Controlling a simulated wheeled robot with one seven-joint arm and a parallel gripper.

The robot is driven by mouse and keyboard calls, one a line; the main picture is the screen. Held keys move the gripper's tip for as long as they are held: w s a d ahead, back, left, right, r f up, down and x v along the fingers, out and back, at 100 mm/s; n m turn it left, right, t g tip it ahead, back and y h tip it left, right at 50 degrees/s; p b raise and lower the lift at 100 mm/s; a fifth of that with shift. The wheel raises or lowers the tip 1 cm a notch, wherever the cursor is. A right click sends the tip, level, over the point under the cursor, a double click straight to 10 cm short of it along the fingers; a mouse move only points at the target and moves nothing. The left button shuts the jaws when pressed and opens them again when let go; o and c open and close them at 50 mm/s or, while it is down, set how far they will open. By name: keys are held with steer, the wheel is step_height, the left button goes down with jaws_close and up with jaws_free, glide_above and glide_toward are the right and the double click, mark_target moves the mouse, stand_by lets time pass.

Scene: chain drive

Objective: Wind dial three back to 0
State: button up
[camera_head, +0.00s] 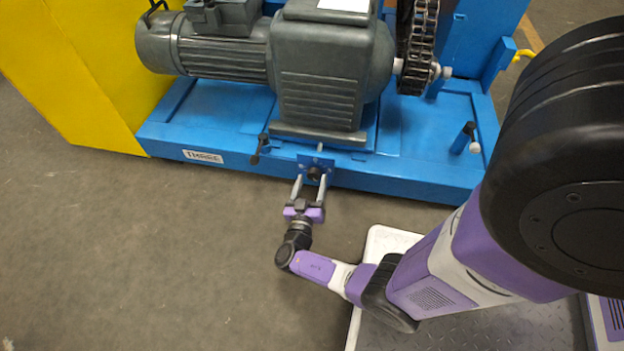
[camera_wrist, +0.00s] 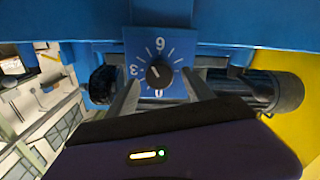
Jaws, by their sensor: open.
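The dial (camera_head: 304,163) is a small blue plate with a black knob (camera_head: 315,173), on the front edge of the blue machine base below the motor. In the wrist view the dial plate (camera_wrist: 179,44) faces me, with white tick marks. A 3 shows at picture left, a 6-like digit at the top and a partly covered 0 at the bottom. A pale mark on the knob (camera_wrist: 160,73) appears to point up and left, between the 3 and the top digit. My gripper (camera_head: 310,184) is open, its fingers on either side of the knob with gaps visible. It holds nothing.
A label reading THREE (camera_head: 203,157) is left of the dial on the blue base (camera_head: 400,177). A dark lever (camera_head: 260,148) stands near the dial's left, and another post (camera_head: 466,136) further right. The grey motor (camera_head: 325,85) sits above. The floor at left is clear.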

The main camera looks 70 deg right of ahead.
steer(key=shift+d, duration=0.9)
jaws_close()
